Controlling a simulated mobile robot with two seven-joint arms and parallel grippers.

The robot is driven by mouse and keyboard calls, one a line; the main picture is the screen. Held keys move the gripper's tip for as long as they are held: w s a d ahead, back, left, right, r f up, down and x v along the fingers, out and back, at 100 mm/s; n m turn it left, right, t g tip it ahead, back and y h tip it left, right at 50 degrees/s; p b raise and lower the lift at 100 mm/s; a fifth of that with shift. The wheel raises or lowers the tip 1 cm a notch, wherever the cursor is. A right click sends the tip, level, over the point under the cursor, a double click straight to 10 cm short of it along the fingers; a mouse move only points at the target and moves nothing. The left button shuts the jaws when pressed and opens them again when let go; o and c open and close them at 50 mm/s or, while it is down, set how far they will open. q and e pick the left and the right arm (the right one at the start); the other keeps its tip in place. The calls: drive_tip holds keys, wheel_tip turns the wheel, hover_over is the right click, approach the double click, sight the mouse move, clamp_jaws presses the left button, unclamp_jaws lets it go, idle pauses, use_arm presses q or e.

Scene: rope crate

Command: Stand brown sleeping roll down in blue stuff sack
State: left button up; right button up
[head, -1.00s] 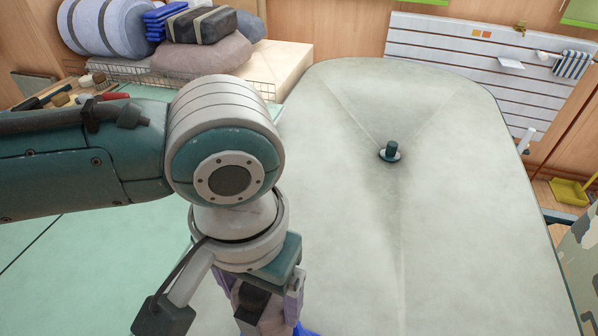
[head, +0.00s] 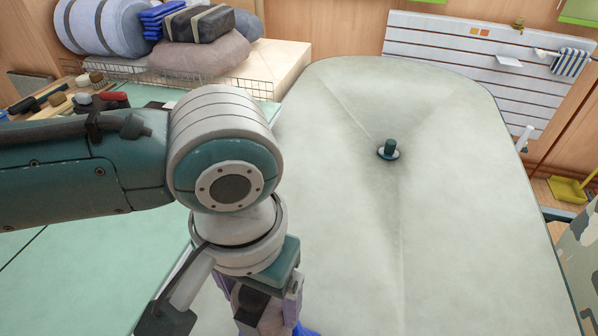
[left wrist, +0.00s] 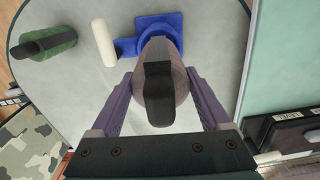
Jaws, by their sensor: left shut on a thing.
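My left gripper (head: 264,305) is at the bottom of the head view, pointing down. In the left wrist view its purple fingers (left wrist: 160,76) are shut on the brown sleeping roll (left wrist: 179,86), which has a broad black strap and is seen nearly end-on. The roll also shows in part in the head view (head: 270,321). The blue stuff sack (left wrist: 165,20) lies just beyond the roll in the left wrist view. Only a sliver of it shows in the head view (head: 305,331). I cannot tell whether the roll's far end is inside the sack. My right gripper is not in view.
Bundled rolls (head: 105,28) lie at the back left.

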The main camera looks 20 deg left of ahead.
use_arm(q)
drive_tip(key=shift+f+b, duration=0.45)
drive_tip(key=shift+f, duration=0.7)
drive_tip(key=shift+f+b, duration=3)
drive_tip(key=shift+f, duration=1.2)
idle(2.6)
